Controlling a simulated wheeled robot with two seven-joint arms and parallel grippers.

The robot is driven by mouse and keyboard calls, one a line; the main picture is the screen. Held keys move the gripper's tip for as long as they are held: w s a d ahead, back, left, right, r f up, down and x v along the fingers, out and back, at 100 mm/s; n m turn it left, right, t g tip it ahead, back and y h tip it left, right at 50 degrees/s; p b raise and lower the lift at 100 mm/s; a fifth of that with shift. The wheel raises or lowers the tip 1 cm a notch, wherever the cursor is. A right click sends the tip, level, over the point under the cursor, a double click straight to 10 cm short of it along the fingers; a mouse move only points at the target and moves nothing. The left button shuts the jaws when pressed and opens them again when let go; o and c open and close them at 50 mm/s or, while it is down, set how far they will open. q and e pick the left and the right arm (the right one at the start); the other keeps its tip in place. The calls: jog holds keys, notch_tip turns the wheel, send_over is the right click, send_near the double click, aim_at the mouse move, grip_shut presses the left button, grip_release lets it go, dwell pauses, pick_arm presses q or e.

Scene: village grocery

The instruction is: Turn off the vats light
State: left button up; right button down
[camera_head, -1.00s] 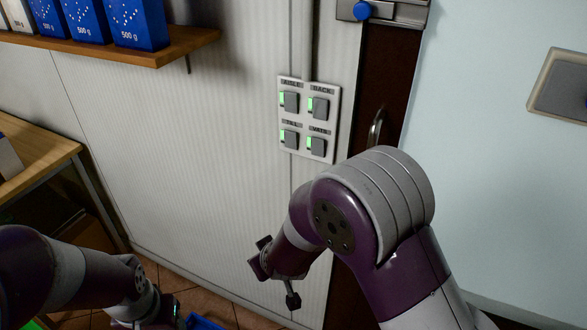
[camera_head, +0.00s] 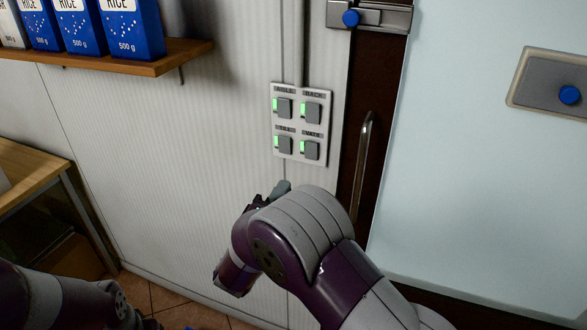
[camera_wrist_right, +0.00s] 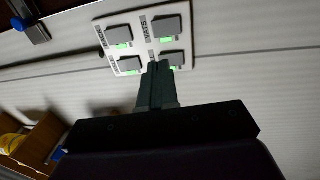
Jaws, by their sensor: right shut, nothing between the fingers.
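A white switch panel (camera_head: 299,124) on the ribbed wall holds switches labelled aisle, back, till and vats, each with a green lit strip. The vats switch (camera_head: 310,150) is at the panel's lower right; in the right wrist view it is the upper right one (camera_wrist_right: 170,28). My right gripper (camera_head: 282,187) is shut and empty, just below the panel in the head view. In the right wrist view its fingertips (camera_wrist_right: 158,66) overlap the panel's edge near the till switch (camera_wrist_right: 173,58); contact cannot be told. My left arm is at the lower left, its gripper mostly cut off.
A dark door frame with a vertical handle (camera_head: 362,165) and a bolt (camera_head: 370,17) stands right of the panel. A shelf (camera_head: 150,62) with rice boxes is at upper left, a wooden table (camera_head: 30,172) below it. A grey box with a blue button (camera_head: 569,95) is at right.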

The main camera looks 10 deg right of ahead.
aim_at(308, 146)
jog(key=p+x, duration=0.2)
jog(key=x, duration=1.1)
jog(key=shift+w+d, duration=0.1)
jog(key=shift+w+d+r+p, duration=0.1)
jog(key=shift+w+r+p, duration=0.1)
jog(key=shift+p, duration=0.3)
jog(key=shift+s, duration=0.1)
